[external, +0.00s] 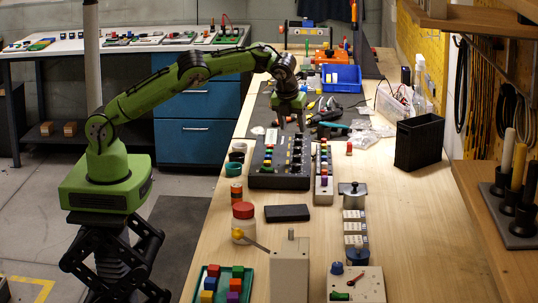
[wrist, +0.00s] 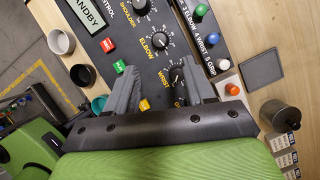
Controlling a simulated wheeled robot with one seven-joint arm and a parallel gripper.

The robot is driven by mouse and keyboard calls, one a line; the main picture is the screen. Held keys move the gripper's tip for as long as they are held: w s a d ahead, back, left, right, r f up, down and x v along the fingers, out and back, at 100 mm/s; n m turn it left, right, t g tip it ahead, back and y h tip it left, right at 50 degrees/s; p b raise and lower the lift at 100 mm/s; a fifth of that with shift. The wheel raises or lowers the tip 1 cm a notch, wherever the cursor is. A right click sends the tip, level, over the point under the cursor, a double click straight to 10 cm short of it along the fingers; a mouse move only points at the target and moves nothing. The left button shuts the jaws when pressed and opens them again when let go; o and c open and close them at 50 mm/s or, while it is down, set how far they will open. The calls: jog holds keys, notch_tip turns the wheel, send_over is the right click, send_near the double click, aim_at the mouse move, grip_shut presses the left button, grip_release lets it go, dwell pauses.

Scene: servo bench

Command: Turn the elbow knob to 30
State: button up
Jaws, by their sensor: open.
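The dark control panel (external: 262,178) lies on the bench, and its labelled face shows in the wrist view (wrist: 112,62). The black elbow knob (wrist: 160,41), with the label ELBOW beside it, sits just beyond my fingertips. Its pointer and scale are too small to read surely. My gripper (wrist: 159,68) is open and empty, pointing down above the panel. The wrist knob (wrist: 178,74) shows between my fingers, nearer the right one. In the external view my gripper (external: 290,123) hangs over the panel's far part.
The shoulder knob (wrist: 139,5) is at the top of the wrist view. Red (wrist: 107,45), green and yellow buttons lie along the panel's left. A strip with coloured knobs (external: 323,172) stands close on the right. Cups (wrist: 60,42) stand left of the panel.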

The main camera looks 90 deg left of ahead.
aim_at(297, 148)
jog(key=b+x, duration=0.1)
jog(key=x, duration=0.8)
jog(key=shift+f, duration=0.15)
jog(key=shift+c, duration=0.5)
